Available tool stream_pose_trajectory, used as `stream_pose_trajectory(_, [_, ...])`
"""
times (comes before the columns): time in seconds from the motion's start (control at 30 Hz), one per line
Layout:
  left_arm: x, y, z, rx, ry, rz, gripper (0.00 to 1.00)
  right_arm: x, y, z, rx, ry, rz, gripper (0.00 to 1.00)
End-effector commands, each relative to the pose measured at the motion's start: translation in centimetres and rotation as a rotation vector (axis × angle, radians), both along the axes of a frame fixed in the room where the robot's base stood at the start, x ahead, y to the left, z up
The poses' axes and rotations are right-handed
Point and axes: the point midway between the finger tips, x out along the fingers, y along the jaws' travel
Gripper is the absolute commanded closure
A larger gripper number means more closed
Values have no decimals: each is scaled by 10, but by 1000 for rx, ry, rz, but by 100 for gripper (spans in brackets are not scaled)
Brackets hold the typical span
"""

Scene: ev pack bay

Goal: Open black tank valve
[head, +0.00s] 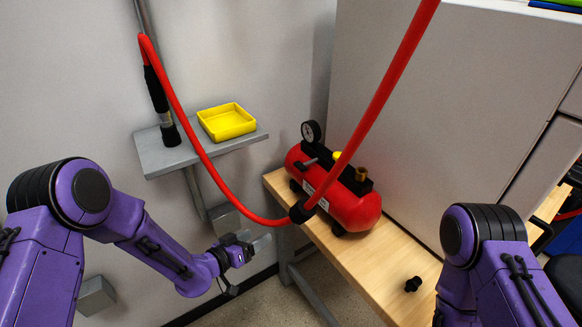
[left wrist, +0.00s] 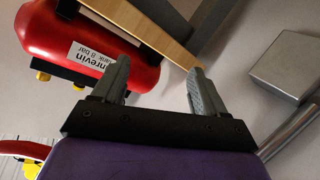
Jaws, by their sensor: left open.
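A red tank (head: 352,205) with a pressure gauge (head: 311,132) and a black top fitting lies on the wooden bench. A black round part (head: 301,211) sits at its near side, where the red hose passes. I cannot tell whether this is the black valve or a hose coupling. My left gripper (head: 255,241) is left of the bench, apart from the tank. In the left wrist view its two fingers (left wrist: 160,85) are spread and empty, with the labelled red tank (left wrist: 75,40) beyond them at upper left. My right arm shows, but its gripper does not.
A red hose (head: 205,160) loops in front of the tank. A grey wall shelf (head: 160,158) holds a yellow tray (head: 227,122) and a black-handled tool (head: 160,105). A small black fitting (head: 412,284) lies on the bench (head: 375,270). A large pale cabinet (head: 440,110) stands behind.

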Motion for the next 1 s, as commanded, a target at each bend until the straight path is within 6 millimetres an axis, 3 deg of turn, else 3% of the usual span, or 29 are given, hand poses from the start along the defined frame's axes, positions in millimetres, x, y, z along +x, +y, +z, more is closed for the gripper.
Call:
stream_pose_trajectory(0.03, [30, -9, 44, 4, -145, -92, 28, 0, 0, 1, 0, 0, 0, 47])
stream_pose_trajectory(0.1, [54, -19, 93, 33, -314, -214, 28, 0, 0, 1, 0, 0, 0, 47])
stream_pose_trajectory(0.2, [69, -25, 136, 79, -463, -322, 28, 0, 0, 1, 1, 1, 0, 47])
stream_pose_trajectory(0.27, [74, -28, 148, 98, -507, -356, 28, 0, 0, 1, 1, 1, 0, 47])
stream_pose_trajectory(0.37, [80, -37, 154, 107, -526, -374, 28, 0, 0, 5, 0, 0, 0, 47])
stream_pose_trajectory(0.7, [121, -96, 153, 105, -521, -372, 28, 0, 0, 21, 0, 0, 0, 47])
stream_pose_trajectory(1.0, [135, -114, 151, 106, -520, -371, 28, 0, 0, 24, 0, 0, 0, 47])
